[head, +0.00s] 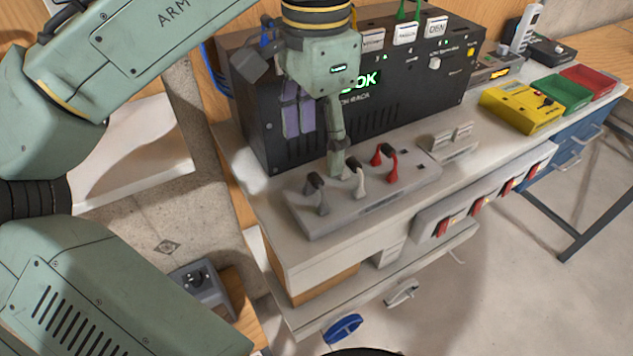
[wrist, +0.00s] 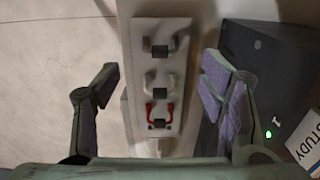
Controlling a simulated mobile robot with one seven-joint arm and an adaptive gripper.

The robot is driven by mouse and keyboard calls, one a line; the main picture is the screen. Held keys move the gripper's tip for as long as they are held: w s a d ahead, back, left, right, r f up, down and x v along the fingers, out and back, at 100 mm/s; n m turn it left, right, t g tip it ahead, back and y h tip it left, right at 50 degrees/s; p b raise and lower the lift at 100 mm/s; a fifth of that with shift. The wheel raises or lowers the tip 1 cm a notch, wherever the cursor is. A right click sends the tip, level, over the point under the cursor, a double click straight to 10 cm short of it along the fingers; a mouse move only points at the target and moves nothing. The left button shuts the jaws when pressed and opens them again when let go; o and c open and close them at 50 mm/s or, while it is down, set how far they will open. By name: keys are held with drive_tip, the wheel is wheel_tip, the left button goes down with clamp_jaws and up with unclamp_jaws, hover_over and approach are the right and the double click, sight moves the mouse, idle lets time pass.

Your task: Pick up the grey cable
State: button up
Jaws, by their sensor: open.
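The grey cable (head: 322,202) stands as a short arch with a dark middle piece at the left end of a light grey holder (head: 303,226). In the wrist view the grey cable (wrist: 147,46) is the topmost of three on the holder (wrist: 162,24). A white cable (head: 359,184) is in the middle and a red cable (head: 391,167) at the right. My gripper (head: 315,150) is open and empty, pointing down above the holder. In the wrist view its fingers (wrist: 160,75) are spread wide on either side of the holder, apart from the cables.
A black box (head: 420,95) with a green lit display stands close behind the holder. A small grey rack (head: 452,140) sits to its right. A strip with red switches (head: 475,206) runs along the bench front.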

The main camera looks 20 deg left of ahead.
sight(317, 177)
drive_tip(key=shift+f, duration=1.6)
wheel_tip(317, 177, down, 5)
drive_tip(key=b, duration=0.5)
drive_tip(key=shift+r, duration=0.15)
drive_tip(key=shift+r, duration=0.1)
drive_tip(key=shift+c, duration=0.4)
drive_tip(key=c, duration=1.3)
